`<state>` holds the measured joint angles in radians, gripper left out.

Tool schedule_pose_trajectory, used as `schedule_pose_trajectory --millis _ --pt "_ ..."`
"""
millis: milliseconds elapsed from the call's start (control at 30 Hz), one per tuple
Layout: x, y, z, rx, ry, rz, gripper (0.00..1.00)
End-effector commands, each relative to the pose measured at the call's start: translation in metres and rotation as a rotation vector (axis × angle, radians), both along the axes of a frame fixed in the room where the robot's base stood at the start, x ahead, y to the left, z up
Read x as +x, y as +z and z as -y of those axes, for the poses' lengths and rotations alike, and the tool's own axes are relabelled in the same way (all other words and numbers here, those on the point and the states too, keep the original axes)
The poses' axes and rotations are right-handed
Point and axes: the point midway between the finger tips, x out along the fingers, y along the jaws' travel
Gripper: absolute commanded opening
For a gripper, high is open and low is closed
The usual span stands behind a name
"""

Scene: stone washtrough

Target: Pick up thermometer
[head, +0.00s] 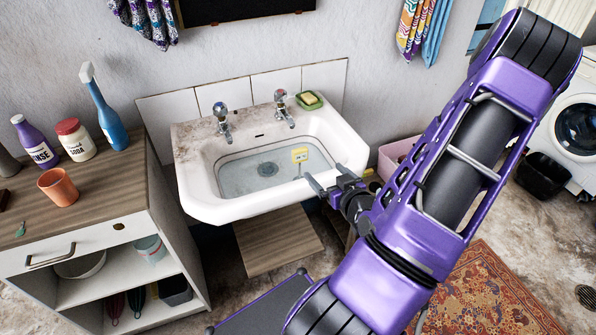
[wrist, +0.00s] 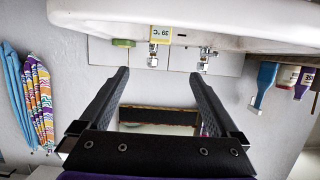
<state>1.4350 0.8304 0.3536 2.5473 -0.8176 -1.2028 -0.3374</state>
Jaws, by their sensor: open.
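The thermometer (head: 299,155) is a small yellow piece with a pale display face, at the right side of the white sink basin (head: 198,191). A thin stem shows below it, towards the water. In the wrist view, which is upside down, the thermometer (wrist: 160,34) shows its display reading in front of the sink rim. My gripper (head: 326,176) is open and empty at the sink's front right edge, apart from the thermometer. In the wrist view the fingers of my gripper (wrist: 159,74) are spread, with the thermometer beyond the tips and roughly centred between them.
Two taps (head: 223,117) (head: 283,107) stand on the sink's back ledge, with a green soap dish (head: 309,100) at its right. A wooden cabinet (head: 105,190) with bottles and an orange cup (head: 59,187) stands left. A pink tub (head: 391,160) is right of the sink.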

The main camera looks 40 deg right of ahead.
Motion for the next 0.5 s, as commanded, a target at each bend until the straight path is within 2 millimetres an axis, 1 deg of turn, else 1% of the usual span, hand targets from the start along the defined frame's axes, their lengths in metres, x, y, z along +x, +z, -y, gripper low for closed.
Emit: schedule_pose_trajectory --millis 33,367,500 --pt "0.003 -0.007 0.001 -0.005 0.001 0.001 0.97" --pt "0.019 -0.014 0.004 -0.006 0.001 -0.001 0.97" --pt "0.042 -0.022 0.01 -0.005 0.003 -0.001 0.97"
